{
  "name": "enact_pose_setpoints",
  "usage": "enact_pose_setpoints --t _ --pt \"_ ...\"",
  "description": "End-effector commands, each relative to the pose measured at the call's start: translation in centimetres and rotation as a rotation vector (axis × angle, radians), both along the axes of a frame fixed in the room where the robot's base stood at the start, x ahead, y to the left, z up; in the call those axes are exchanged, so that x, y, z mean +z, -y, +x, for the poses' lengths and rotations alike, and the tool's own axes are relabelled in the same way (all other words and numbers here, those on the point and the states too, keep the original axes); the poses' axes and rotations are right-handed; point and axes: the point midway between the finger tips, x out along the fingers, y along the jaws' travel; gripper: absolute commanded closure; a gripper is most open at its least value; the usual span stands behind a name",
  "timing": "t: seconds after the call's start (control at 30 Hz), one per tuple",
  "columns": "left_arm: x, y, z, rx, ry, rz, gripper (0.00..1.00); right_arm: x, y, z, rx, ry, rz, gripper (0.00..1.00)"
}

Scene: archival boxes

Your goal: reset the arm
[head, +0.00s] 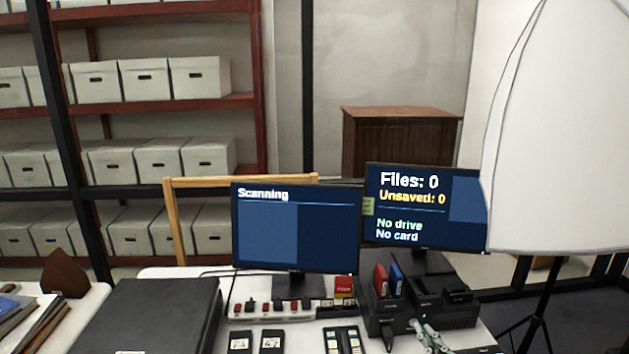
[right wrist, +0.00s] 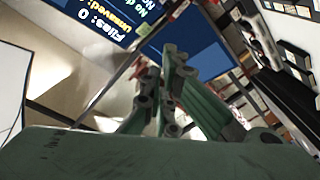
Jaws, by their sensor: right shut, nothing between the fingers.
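My right gripper (head: 420,328) shows at the bottom edge of the head view, in front of the black dock (head: 452,311). Its green-grey fingers are shut and empty. In the right wrist view the closed fingers (right wrist: 172,60) point toward the monitors, which appear tilted there. My left gripper is not in the head view.
A left monitor (head: 297,225) reads "Scanning"; a right monitor (head: 428,207) reads "Files: 0", "No drive", "No card". A power strip (head: 275,311), a black case (head: 150,312) and small labelled items crowd the white desk. A large white lampshade-like panel (head: 560,130) stands at right.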

Motion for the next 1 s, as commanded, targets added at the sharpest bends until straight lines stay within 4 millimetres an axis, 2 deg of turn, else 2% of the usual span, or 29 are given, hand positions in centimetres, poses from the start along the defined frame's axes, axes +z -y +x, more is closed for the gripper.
enact_pose_setpoints --t 0.13,0.23,0.3,0.43,0.63,0.9,0.93,1.0 --pt "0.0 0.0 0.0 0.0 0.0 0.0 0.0 -2.9 2.4 -4.5 -0.274 -0.164 0.156 1.0" --pt "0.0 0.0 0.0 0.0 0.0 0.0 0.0 -6.4 3.4 -8.9 -0.423 -0.354 0.227 1.0" --pt "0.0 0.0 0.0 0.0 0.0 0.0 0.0 -9.0 3.2 -12.5 -0.493 -0.509 0.263 1.0" --pt "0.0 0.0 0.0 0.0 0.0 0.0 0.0 -12.3 1.9 -18.7 -0.547 -0.763 0.294 1.0" --pt "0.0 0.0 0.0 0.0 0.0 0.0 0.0 -14.5 -0.7 -25.8 -0.534 -1.034 0.305 1.0" --pt "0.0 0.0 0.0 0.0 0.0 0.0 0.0 -14.9 -4.1 -33.3 -0.453 -1.303 0.3 1.0" --pt "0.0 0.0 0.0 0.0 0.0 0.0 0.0 -14.9 -4.5 -34.2 -0.442 -1.33 0.298 1.0" --pt "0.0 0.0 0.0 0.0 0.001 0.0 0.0 -16.9 -4.3 -33.3 -0.448 -1.329 0.292 1.0"
